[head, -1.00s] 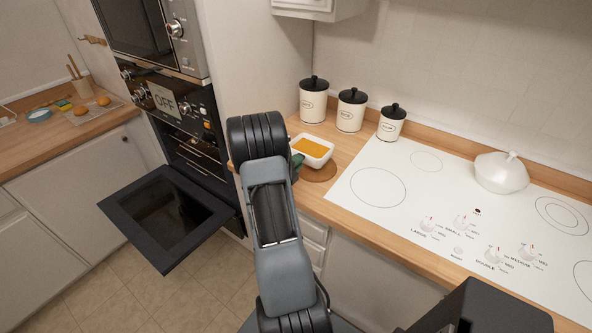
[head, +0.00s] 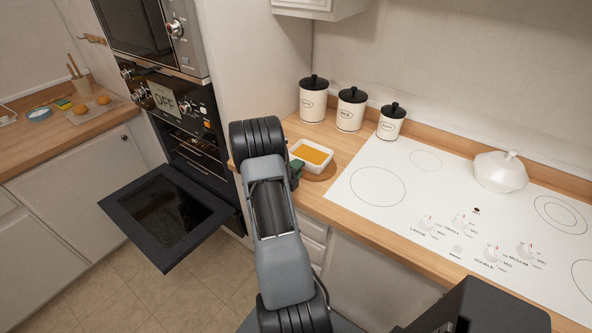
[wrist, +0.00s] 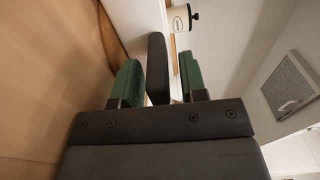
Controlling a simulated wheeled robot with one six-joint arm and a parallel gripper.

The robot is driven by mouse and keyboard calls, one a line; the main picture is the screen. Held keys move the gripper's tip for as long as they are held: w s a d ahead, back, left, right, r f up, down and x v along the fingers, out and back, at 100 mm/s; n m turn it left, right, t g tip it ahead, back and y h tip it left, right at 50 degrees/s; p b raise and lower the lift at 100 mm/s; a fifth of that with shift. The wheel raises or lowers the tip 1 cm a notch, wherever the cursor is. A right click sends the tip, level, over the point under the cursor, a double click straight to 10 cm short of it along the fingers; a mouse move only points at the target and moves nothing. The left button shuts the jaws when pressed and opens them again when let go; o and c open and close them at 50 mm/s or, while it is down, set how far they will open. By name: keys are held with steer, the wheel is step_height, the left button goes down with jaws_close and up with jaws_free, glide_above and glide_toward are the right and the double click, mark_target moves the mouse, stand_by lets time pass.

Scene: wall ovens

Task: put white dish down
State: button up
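The white dish (head: 299,164), filled with something orange, sits at a round wooden mat (head: 329,173) on the counter, by its left front edge. My gripper (head: 296,172) is at the dish's near left end, largely hidden behind my arm. In the wrist view its two green fingers (wrist: 158,80) stand apart. A dark upright piece (wrist: 157,65) lies between them, close to the left finger, with a gap to the right finger. I cannot tell for sure whether this is the dish's shaded end.
Several white canisters with black lids (head: 350,112) stand behind the dish. A white cooktop (head: 400,205) with a white lidded pot (head: 500,172) is to the right. The open oven door (head: 165,215) sticks out at left. A tall cabinet side is close beside my arm.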

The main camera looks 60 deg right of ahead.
steer(key=shift+r, duration=0.25)
steer(key=a+b, duration=0.2)
steer(key=a, duration=1)
steer(key=s+a+r+m+t+y, duration=0.1)
steer(key=a+r+m+y, duration=0.3)
steer(key=a+m, duration=0.6)
steer(key=s+a+r+m+t+y, duration=0.1)
steer(key=a+r+m+y, duration=0.4)
steer(key=m, duration=0.8)
steer(key=s+a+r+m+t+y, duration=0.1)
steer(key=a+r+m+t+y, duration=0.2)
steer(key=a+m+y, duration=0.6)
steer(key=a+r+m, duration=0.2)
steer(key=a+m, duration=0.1)
steer(key=a, duration=0.3)
steer(key=shift+s, duration=0.3)
steer(key=shift+d, duration=0.15)
